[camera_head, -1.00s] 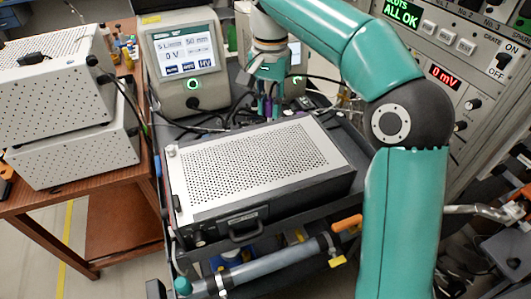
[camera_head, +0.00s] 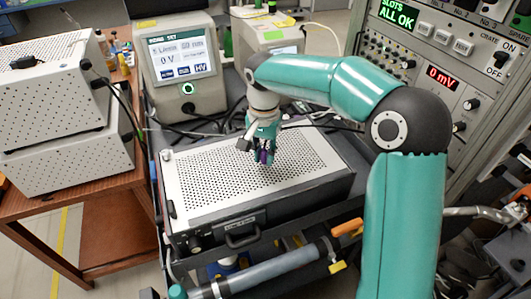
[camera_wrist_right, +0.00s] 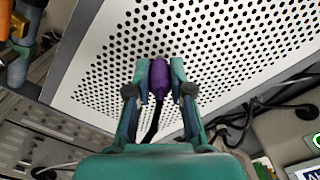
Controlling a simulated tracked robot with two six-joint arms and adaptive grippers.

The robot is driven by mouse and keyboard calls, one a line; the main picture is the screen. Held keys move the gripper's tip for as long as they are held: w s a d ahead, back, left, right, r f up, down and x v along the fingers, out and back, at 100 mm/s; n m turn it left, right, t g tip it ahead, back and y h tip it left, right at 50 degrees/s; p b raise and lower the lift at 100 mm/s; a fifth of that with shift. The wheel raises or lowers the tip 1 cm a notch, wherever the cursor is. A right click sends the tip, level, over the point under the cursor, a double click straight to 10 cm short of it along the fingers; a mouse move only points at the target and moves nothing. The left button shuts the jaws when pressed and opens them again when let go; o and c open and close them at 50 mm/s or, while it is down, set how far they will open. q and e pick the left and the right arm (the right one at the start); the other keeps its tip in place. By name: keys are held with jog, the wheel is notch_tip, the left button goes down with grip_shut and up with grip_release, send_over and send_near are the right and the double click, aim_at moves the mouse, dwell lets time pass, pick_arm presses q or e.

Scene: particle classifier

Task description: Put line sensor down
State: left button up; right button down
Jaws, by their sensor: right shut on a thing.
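My right gripper (camera_head: 262,156) is above the perforated top of a flat instrument box (camera_head: 195,192). In the right wrist view the gripper (camera_wrist_right: 159,78) is shut on a small purple piece (camera_wrist_right: 158,76), which I take to be the line sensor. A black cable (camera_wrist_right: 152,125) trails from it. The perforated plate (camera_wrist_right: 215,30) fills the background of that view; I cannot tell whether the purple piece touches it. My left gripper is not in view.
A display unit (camera_head: 181,62) stands behind the box. Two white perforated units (camera_head: 60,150) are stacked on a wooden table at left. A rack panel (camera_head: 480,60) with buttons and a red readout is at right. The left part of the box top is clear.

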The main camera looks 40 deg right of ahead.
aim_at(264, 150)
jog(key=shift+f, duration=0.25)
jog(key=c, duration=1)
grip_release()
jog(key=shift+c, duration=0.2)
jog(key=shift+r, duration=0.1)
jog(key=shift+r, duration=0.2)
notch_tip(264, 150, up, 12)
jog(key=p, duration=0.1)
